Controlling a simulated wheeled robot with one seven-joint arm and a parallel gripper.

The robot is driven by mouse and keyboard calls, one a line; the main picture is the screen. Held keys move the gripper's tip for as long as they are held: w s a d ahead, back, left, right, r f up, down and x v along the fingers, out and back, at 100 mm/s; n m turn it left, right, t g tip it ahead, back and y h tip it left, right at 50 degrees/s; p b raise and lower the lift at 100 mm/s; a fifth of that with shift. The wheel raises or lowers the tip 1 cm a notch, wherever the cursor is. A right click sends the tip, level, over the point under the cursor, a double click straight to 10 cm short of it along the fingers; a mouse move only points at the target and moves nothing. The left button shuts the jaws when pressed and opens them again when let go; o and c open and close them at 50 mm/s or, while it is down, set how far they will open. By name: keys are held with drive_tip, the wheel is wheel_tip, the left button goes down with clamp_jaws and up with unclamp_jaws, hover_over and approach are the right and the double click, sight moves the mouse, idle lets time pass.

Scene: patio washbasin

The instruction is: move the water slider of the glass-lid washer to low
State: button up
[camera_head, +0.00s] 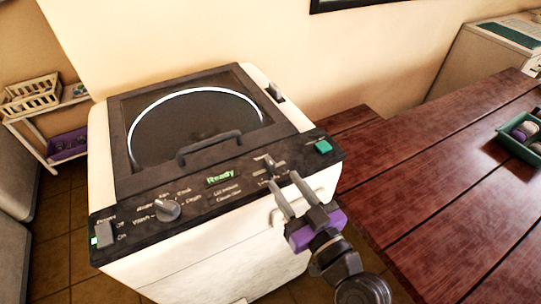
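The glass-lid washer (140,243) is a white top-loader with a dark lid frame and a round glass window (195,125). Its lid is down.
The panel also holds a power switch (104,234), a round dial (167,210) and a display (220,178) reading "Ready". A lid handle (209,147) stands up behind the panel. A wooden table (440,190) with a green tray (510,146) is at right, a shelf (44,145) at left.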

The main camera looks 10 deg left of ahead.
sight(272, 165)
drive_tip(key=shift+w+a+r, duration=0.2)
drive_tip(key=shift+w+a, duration=0.1)
drive_tip(key=p+x, duration=0.2)
drive_tip(key=x, duration=0.3)
drive_tip(key=shift+w+a, duration=0.25)
drive_tip(key=shift+w, duration=0.05)
drive_tip(key=shift+w+a+f, duration=0.1)
drive_tip(key=shift+w+a, duration=0.3)
drive_tip(key=shift+w, duration=0.2)
clamp_jaws()
idle(0.5)
